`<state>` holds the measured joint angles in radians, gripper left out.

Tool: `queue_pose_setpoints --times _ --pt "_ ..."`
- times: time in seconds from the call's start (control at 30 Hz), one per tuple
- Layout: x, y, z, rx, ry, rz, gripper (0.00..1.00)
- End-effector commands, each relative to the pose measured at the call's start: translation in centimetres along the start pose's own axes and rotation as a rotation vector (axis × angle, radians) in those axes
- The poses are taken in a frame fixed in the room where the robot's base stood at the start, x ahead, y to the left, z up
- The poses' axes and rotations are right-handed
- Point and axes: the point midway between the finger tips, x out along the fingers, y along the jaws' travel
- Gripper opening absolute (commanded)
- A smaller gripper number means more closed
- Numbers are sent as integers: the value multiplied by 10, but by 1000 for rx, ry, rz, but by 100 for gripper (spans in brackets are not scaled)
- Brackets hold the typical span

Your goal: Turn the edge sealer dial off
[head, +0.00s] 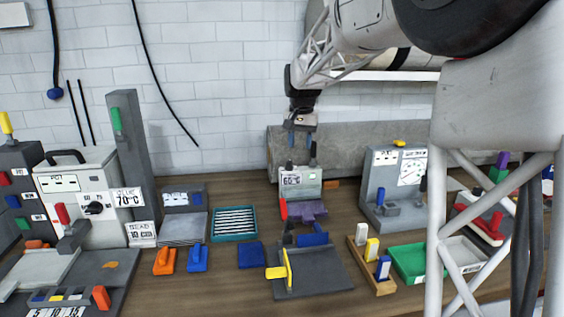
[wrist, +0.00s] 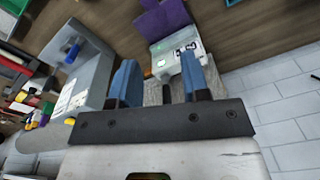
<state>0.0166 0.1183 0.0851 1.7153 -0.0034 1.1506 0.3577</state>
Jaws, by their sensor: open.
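A white-grey machine (head: 80,187) stands at the left in the head view. My gripper (head: 302,141) is open and empty, pointing down above a small grey unit (head: 290,182) labelled 60°C, far to the right of that dial. In the wrist view my gripper (wrist: 160,82) has its blue fingers apart, with the small unit (wrist: 177,58) beyond them. The black dial is not seen there.
A grey gauge unit (head: 397,185) stands right of the small unit. A grey post (head: 130,150) rises beside the left machine. In front lie a teal tray (head: 213,236), a green tray (head: 397,268) and a wooden block holder (head: 357,259). Some bare wood shows between them.

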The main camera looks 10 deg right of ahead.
Motion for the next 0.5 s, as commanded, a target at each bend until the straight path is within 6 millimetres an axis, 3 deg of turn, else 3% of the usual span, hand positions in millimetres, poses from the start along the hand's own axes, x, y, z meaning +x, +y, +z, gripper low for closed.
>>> queue_pose_setpoints --times 0.1,0.5 --pt "10 -10 -29 21 -11 4 43" --pt "49 -41 -116 94 -42 16 43"
